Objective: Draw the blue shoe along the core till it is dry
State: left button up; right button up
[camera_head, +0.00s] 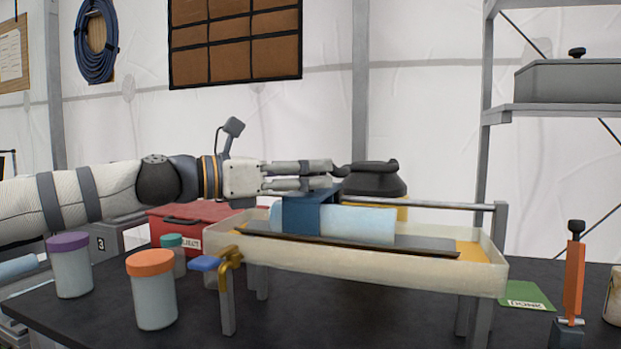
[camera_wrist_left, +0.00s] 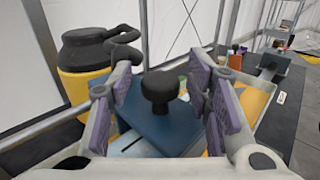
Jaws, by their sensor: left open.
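The blue shoe (camera_head: 312,212) sits over the left part of the pale blue core (camera_head: 365,224), which lies lengthwise in a cream tray (camera_head: 370,275). The shoe's blue top (camera_wrist_left: 150,130) and black knob (camera_wrist_left: 160,88) show in the left wrist view. My left gripper (camera_head: 333,174) reaches in from the left just above the shoe. Its purple-padded fingers are open on either side of the knob, with gaps visible. The core is mostly hidden in the wrist view. My right gripper is not in view.
A black-topped yellow container (camera_wrist_left: 85,60) stands behind the tray. A metal rail (camera_head: 450,205) runs along the tray's back. A red box (camera_head: 190,222) and lidded jars (camera_head: 151,290) stand left. An orange-handled tool (camera_head: 574,270) is at right.

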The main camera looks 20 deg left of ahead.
pick_arm(q)
jog(key=shift+w+d+r, duration=0.1)
jog(key=shift+w+d, duration=0.1)
grip_shut()
jog(key=a, duration=0.2)
jog(key=a+p, duration=0.1)
jog(key=a, duration=0.2)
jog(key=shift+a+r+p, duration=0.2)
jog(key=shift+a+p, duration=0.1)
jog(key=shift+a, duration=0.05)
jog(key=shift+a+f, duration=0.25)
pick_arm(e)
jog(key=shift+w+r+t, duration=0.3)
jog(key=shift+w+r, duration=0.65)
pick_arm(q)
grip_release()
